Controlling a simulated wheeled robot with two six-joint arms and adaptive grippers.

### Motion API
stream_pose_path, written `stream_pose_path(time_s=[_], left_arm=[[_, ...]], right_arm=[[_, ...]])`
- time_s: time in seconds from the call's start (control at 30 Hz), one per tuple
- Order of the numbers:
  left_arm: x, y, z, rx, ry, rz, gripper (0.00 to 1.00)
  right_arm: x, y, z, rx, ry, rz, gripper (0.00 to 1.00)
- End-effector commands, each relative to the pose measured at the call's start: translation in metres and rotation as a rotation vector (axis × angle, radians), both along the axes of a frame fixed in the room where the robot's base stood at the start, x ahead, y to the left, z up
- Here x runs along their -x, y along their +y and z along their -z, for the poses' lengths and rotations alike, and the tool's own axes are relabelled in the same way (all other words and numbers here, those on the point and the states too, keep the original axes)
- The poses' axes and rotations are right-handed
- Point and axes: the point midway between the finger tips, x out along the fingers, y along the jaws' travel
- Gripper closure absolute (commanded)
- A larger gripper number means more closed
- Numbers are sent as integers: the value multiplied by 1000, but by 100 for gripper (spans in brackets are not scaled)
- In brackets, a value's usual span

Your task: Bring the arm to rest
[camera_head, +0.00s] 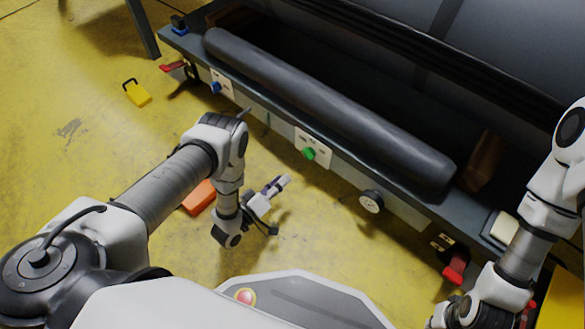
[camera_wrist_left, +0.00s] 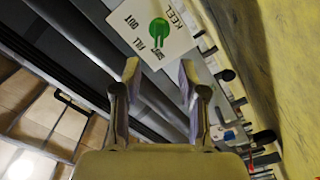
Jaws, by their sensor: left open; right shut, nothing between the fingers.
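My left arm reaches in from the left in the head view and bends down at the elbow (camera_head: 220,140). Its gripper (camera_head: 268,204) hangs over the yellow floor in front of the long bench, apart from it. In the left wrist view the gripper (camera_wrist_left: 159,76) has its two fingers spread with nothing between them. Beyond the fingertips is a white label plate (camera_wrist_left: 150,32) with a green knob (camera_wrist_left: 158,29). My right arm (camera_head: 525,250) comes down along the right edge. Its lower end runs to the bottom edge, and its gripper is out of the picture.
The bench (camera_head: 410,212) carries a dark inflatable tube (camera_head: 330,110). Its front has a green knob (camera_head: 309,153), a round gauge (camera_head: 371,201) and a red handle (camera_head: 454,272). A yellow padlock-like item (camera_head: 137,93) and an orange block (camera_head: 199,197) lie on the floor. Open floor lies at left.

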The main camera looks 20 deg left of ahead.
Motion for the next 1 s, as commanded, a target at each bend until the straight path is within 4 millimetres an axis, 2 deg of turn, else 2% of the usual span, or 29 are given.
stream_pose_path(time_s=[0.17,0.67,0.77,0.87,0.97,1.0], left_arm=[[12,4,-1,0,-1,0,58],[10,4,-3,1,-4,0,58],[-3,3,-20,1,-32,1,58],[-27,0,-55,3,-84,6,58],[-49,-5,-107,7,-119,4,58],[-57,-7,-131,0,-104,-6,58]], right_arm=[[0,0,0,0,0,0,100],[0,0,-1,0,0,0,100],[0,0,-6,0,0,0,100],[0,0,-16,0,0,0,100],[0,0,-31,0,1,-1,100],[1,0,-40,0,1,-1,100]])
